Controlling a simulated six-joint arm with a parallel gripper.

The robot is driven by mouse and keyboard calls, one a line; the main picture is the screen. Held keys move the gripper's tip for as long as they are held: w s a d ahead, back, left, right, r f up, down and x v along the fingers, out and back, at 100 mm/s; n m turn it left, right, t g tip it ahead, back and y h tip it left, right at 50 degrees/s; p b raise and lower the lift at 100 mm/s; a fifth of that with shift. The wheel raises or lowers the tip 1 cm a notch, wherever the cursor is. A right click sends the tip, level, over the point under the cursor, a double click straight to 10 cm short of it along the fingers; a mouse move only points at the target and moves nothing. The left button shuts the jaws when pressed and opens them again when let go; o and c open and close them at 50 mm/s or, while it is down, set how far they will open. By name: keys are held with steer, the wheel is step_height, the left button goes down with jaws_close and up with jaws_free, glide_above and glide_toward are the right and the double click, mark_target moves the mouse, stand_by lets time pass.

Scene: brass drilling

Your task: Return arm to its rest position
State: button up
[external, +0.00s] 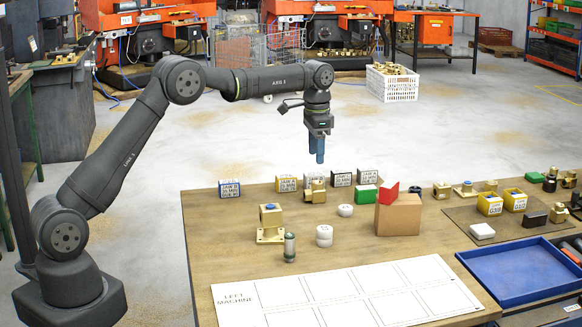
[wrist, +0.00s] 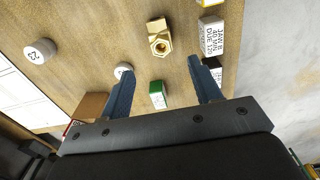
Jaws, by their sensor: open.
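My gripper (external: 317,148) hangs from my arm above the far edge of the workbench (external: 230,254), pointing down. In the wrist view its two blue fingers (wrist: 165,88) are spread apart, with nothing held between them. Below it in the external view are a green block (external: 366,194), a brass fitting (external: 315,191) and several labelled jaw boxes (external: 287,184). The wrist view also shows the brass fitting (wrist: 160,38) and green block (wrist: 158,95) on the bench, apart from the fingers.
A cardboard box (external: 398,215) with a red piece stands mid-bench. A brass valve part (external: 270,222), a dark cylinder (external: 290,247) and white round pieces (external: 324,236) stand nearby. A white marked sheet (external: 345,292) and a blue tray (external: 524,272) lie in front. The air around my gripper is clear.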

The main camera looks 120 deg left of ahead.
mark_target(315, 183)
step_height(315, 183, down, 10)
steer(key=shift+f, duration=0.1)
steer(key=shift+r, duration=1.55)
